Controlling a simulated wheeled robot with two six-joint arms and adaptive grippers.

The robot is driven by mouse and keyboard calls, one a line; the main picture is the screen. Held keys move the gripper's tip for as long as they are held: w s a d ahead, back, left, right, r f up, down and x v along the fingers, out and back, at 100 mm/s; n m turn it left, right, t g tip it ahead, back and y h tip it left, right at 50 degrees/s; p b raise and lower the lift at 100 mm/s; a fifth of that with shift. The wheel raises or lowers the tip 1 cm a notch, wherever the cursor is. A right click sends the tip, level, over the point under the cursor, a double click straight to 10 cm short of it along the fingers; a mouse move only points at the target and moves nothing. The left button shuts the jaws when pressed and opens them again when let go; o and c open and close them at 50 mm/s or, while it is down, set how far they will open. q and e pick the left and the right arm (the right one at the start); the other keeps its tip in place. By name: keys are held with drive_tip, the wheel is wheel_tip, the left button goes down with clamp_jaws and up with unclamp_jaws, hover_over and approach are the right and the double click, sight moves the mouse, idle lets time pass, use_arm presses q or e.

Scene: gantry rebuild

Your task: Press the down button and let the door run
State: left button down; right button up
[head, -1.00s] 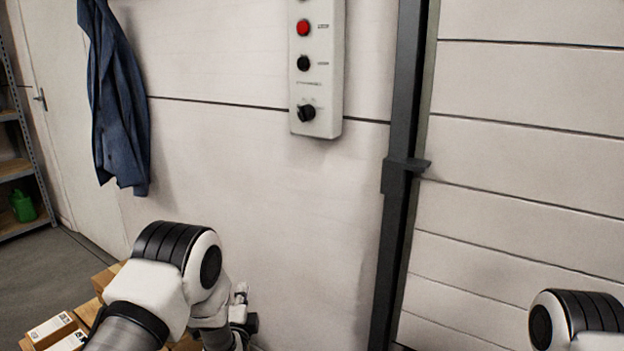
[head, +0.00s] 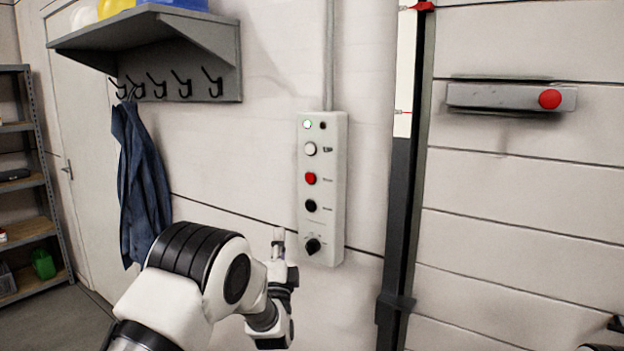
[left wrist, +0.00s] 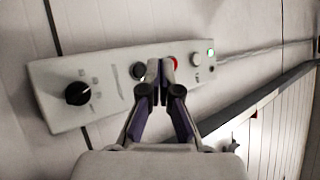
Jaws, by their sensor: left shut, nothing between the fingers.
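The control box (head: 334,225) is upright on the wall, with a lit green lamp (head: 308,125), a white button (head: 311,149) marked UP, a red button (head: 310,179), a black button (head: 310,206) and a dark rotary knob (head: 313,246). The lower labels are too small to read. My left gripper (head: 279,236) is shut and empty, just left of the box's lower part. In the left wrist view its fingertips (left wrist: 160,64) overlap the box between the black (left wrist: 138,70) and red (left wrist: 173,62) buttons; contact cannot be told. The panelled door (head: 520,200) is at right.
A dark vertical rail (head: 402,220) stands between box and door. A metal bar (head: 490,97) with a red knob crosses the door. A hook shelf (head: 215,60) and blue coat (head: 145,190) hang at left; metal shelving (head: 45,180) is further left. Wall around the box is clear.

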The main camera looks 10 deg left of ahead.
sight(310, 206)
use_arm(q)
wheel_tip(310, 206, up, 3)
drive_tip(key=shift+w+r+p, duration=0.1)
drive_tip(key=shift+p, duration=0.25)
use_arm(e)
wheel_tip(310, 206, up, 2)
drive_tip(key=shift+r, duration=0.1)
use_arm(q)
drive_tip(key=shift+w, duration=0.15)
drive_tip(key=w+d, duration=0.1)
drive_tip(key=w, duration=0.1)
drive_tip(key=w+d+b, duration=0.1)
drive_tip(key=w, duration=0.2)
drive_tip(key=w+d+b, duration=0.1)
drive_tip(key=w, duration=0.2)
use_arm(e)
wheel_tip(310, 206, down, 3)
drive_tip(key=shift+r, duration=0.2)
use_arm(q)
drive_tip(key=shift+b, duration=0.3)
